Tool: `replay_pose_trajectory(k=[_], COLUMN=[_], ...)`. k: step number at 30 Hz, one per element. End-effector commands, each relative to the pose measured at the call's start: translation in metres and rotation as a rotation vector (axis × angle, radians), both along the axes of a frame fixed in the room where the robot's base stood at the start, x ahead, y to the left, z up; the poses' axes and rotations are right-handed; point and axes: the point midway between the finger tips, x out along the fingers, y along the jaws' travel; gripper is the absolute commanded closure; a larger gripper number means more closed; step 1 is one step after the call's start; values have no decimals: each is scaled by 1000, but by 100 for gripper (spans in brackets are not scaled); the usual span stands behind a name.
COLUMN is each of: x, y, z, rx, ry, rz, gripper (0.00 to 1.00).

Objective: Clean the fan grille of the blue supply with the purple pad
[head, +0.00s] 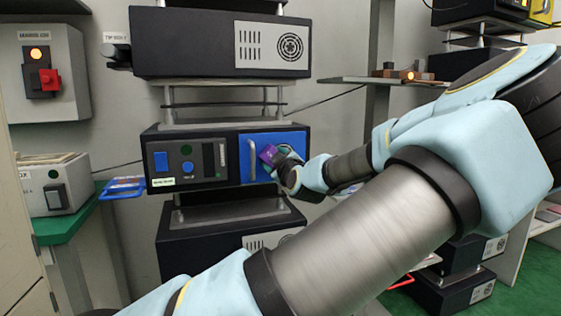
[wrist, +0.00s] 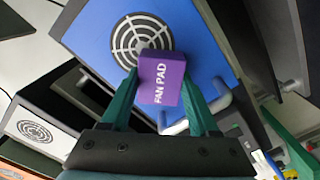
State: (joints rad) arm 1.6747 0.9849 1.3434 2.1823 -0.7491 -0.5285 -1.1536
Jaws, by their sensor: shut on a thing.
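The blue supply (head: 175,160) is a dark rack unit with a bright blue panel at the right of its front. Its round fan grille (wrist: 132,34) shows white on the blue panel in the wrist view. In the head view my gripper hides the grille. My gripper (head: 277,161) is shut on the purple pad (wrist: 163,78), which is lettered FAN PAD. The pad is in front of the blue panel and overlaps the lower right of the grille in the wrist view. I cannot tell whether it touches the grille.
A pale handle (head: 252,160) stands out from the blue panel beside the gripper. Another dark unit (head: 200,40) with a round grille is above, and one more (head: 200,250) is below. A wall box with a red switch (head: 49,80) is at the left.

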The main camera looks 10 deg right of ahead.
Motion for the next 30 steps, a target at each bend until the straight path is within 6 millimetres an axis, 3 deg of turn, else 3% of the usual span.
replay_pose_trajectory(k=[11, 30], x=[-2, -57], y=[1, -7], z=[0, 1], rx=[1, 1], ry=[0, -1], rz=[-1, -2], gripper=[83, 83])
